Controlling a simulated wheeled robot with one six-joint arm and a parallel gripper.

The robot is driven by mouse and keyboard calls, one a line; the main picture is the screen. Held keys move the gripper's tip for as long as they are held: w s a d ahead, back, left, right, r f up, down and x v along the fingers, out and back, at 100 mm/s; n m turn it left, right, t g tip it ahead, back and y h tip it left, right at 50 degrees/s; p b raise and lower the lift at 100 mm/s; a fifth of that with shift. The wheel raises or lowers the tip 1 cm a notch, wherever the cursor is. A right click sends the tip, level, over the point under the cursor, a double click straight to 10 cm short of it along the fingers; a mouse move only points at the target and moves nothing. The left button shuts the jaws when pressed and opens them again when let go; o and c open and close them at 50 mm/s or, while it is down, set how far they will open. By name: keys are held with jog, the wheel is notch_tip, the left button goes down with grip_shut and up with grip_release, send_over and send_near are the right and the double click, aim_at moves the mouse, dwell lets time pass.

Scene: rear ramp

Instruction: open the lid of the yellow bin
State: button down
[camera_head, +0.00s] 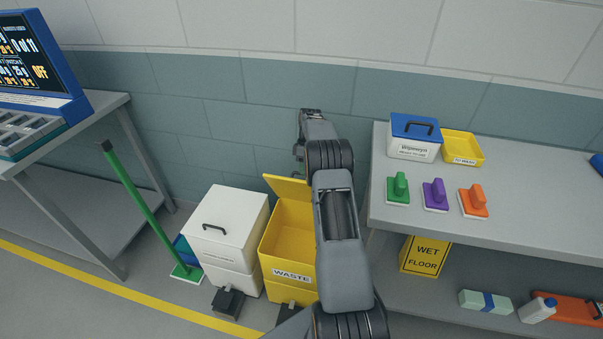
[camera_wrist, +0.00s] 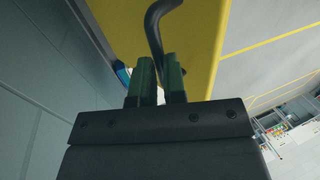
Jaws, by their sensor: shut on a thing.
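The yellow bin (camera_head: 282,240), labelled WASTE, stands on the floor, partly hidden by my arm. Its yellow lid (camera_head: 288,190) is raised and tilted up at the back, so the bin's mouth shows open. In the wrist view the yellow lid (camera_wrist: 205,40) fills the upper middle, with a curved black handle (camera_wrist: 155,22) on it. My gripper (camera_wrist: 158,65) is shut on this handle, with a green-dark finger on each side of its lower end. In the head view my arm reaches over beside the bin, and the fingertips are not clearly seen.
A white bin (camera_head: 228,235) with a black handle stands close on the left. A green-handled tool (camera_head: 145,205) leans near the left table. The grey shelf (camera_head: 500,238) at right holds brushes and boxes. The tiled wall (camera_head: 230,120) is close behind.

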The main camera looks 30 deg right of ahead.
jog(key=shift+w+d+f, duration=0.1)
jog(key=shift+d+f, duration=0.15)
jog(key=shift+f, duration=0.25)
jog(key=shift+d+f, duration=0.25)
jog(key=shift+f, duration=0.25)
jog(key=c, duration=1.6)
grip_release()
jog(key=shift+w+f, duration=0.1)
jog(key=shift+o, duration=1)
jog(key=shift+w+d+f, duration=0.25)
jog(key=shift+w+d, duration=0.05)
jog(key=shift+w, duration=0.05)
jog(key=shift+o, duration=1.2)
jog(key=shift+s+a+r, duration=0.1)
jog(key=shift+a+r, duration=0.15)
jog(key=shift+r, duration=0.1)
jog(key=p+v, duration=0.2)
jog(key=v, duration=0.5)
jog(key=shift+w+r, duration=0.15)
jog(key=shift+w, duration=0.1)
